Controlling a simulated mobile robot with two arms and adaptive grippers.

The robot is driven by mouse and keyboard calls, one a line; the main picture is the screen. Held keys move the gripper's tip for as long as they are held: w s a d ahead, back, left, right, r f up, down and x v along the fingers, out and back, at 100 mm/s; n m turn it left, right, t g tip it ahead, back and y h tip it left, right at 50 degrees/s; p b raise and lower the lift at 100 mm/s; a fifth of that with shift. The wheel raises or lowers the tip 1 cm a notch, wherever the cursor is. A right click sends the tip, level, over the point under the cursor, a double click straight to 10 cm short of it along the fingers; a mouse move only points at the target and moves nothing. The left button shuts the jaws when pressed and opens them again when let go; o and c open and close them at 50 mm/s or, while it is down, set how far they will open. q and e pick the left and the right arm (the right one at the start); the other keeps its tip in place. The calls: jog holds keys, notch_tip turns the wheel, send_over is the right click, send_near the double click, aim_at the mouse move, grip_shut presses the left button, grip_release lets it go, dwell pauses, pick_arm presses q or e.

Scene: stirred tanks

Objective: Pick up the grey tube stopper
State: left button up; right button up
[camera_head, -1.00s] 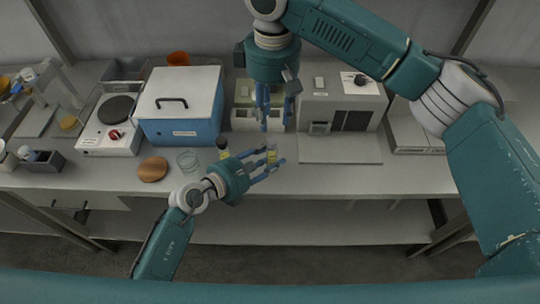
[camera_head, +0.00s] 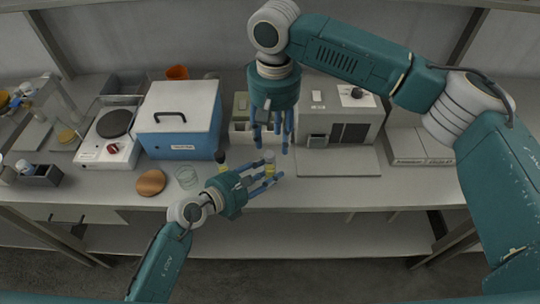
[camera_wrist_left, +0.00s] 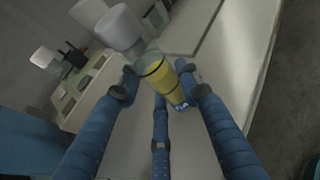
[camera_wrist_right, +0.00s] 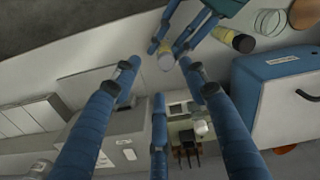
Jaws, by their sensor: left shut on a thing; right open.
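My left gripper (camera_head: 265,175) is shut on a clear tube with yellow contents (camera_wrist_left: 165,80), held above the bench front. The pale grey stopper (camera_wrist_left: 119,27) shows at the tube's top in the left wrist view. It also appears as a pale round end (camera_wrist_right: 166,62) in the right wrist view, between the left gripper's fingers. My right gripper (camera_head: 271,143) is open and empty, pointing down just above the tube. In the right wrist view the stopper lies beyond my spread fingertips, apart from them.
A black-capped yellow vial (camera_head: 221,158), a glass dish (camera_head: 187,177) and a brown disc (camera_head: 151,183) stand left of the tube. A blue box with a white lid (camera_head: 178,115) is behind them. A grey instrument (camera_head: 341,125) stands at right, with a bare plate before it.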

aim_at(270, 153)
jog(key=shift+w+a+f, duration=0.1)
jog(key=shift+a+f, duration=0.1)
jog(key=shift+f, duration=1.3)
jog(key=shift+w+a+f, duration=0.1)
jog(key=shift+a+f, duration=0.1)
jog(key=shift+f, duration=1.25)
jog(key=c, duration=0.8)
